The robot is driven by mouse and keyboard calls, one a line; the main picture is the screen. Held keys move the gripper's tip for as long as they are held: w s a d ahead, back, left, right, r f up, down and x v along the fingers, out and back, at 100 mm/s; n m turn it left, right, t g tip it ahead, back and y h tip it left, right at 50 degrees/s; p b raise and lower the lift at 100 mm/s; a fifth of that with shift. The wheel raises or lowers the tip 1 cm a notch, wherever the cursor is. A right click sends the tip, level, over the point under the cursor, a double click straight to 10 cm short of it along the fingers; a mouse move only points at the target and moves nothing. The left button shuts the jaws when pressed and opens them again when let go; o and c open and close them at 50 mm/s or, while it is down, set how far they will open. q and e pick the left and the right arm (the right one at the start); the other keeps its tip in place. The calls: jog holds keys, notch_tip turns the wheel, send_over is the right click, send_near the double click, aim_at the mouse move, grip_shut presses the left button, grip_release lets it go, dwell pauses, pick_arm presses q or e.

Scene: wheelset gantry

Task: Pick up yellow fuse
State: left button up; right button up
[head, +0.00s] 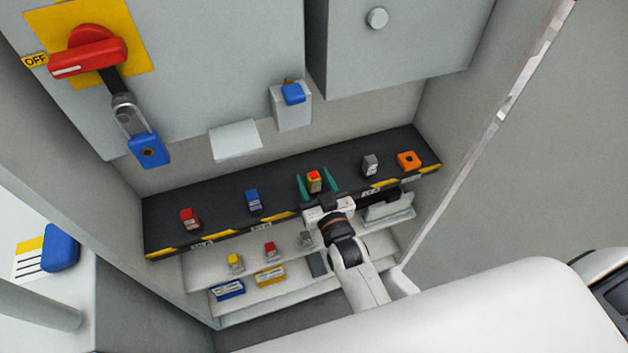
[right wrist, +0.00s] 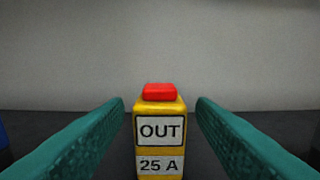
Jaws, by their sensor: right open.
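A yellow fuse (head: 314,184) with a red top stands upright on the dark upper shelf. In the right wrist view the yellow fuse (right wrist: 159,133) faces me, with labels reading "OUT" and "25 A". My right gripper (head: 316,180) is open, its two green fingers on either side of the fuse. In the right wrist view a gap shows between the fuse and each finger of the right gripper (right wrist: 160,115). Another yellow fuse (head: 235,262) stands on the lower white shelf at the left. My left gripper is not in view.
The dark shelf (head: 225,219) also holds a red fuse (head: 189,217), a blue fuse (head: 253,200), a grey fuse (head: 369,165) and an orange block (head: 408,160). A red fuse (head: 270,250) stands on the white shelf below. A blue padlock (head: 149,150) hangs at the upper left.

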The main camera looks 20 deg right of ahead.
jog(key=w, duration=0.2)
jog(key=shift+w, duration=0.3)
jog(key=c, duration=1.1)
